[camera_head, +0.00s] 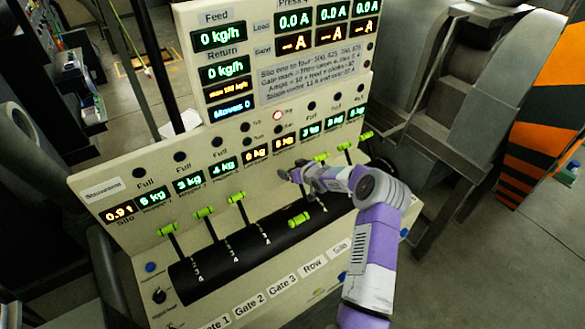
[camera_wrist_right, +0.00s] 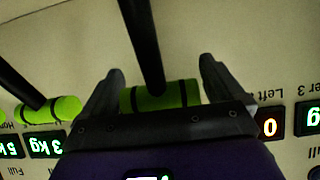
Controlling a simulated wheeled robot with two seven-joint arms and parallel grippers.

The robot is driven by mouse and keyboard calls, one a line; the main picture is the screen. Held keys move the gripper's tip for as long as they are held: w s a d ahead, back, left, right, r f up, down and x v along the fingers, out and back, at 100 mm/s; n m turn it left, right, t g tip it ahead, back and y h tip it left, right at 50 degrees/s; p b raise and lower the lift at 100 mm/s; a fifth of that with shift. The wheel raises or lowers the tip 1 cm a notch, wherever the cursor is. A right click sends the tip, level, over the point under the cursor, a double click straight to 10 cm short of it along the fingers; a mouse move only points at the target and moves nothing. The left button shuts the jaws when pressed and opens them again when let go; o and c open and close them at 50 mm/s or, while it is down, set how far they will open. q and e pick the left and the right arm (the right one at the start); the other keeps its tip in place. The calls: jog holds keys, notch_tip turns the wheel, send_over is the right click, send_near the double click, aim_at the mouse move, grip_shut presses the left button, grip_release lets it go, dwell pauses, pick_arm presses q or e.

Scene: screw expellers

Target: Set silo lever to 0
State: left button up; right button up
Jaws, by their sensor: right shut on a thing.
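My right gripper (camera_head: 291,175) is at the middle of the sloped lever console, close to the upright display panel. In the right wrist view, its fingers (camera_wrist_right: 160,72) are shut on both ends of a bright green lever handle (camera_wrist_right: 160,96) with a black stem. This lever lines up with the Silo label (camera_head: 341,246) on the console front. Its handle is up near the panel and mostly hidden by my gripper in the head view. I cannot read its scale position. My left gripper is not in view.
A lowered green lever handle (camera_head: 299,219) sits just below my gripper, in line with the Row label (camera_head: 313,266). Another raised handle (camera_head: 321,157) is close on the right. Several more green levers line both sides. The lit panel (camera_head: 250,178) stands directly behind.

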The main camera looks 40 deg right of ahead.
aim_at(303, 189)
jog(key=shift+s+f, duration=0.3)
jog(key=shift+f, duration=0.45)
jog(key=o, duration=1.1)
jog(key=shift+r, duration=0.2)
jog(key=shift+s+r, duration=0.35)
jog(key=v, duration=0.6)
jog(key=shift+s+b, duration=0.3)
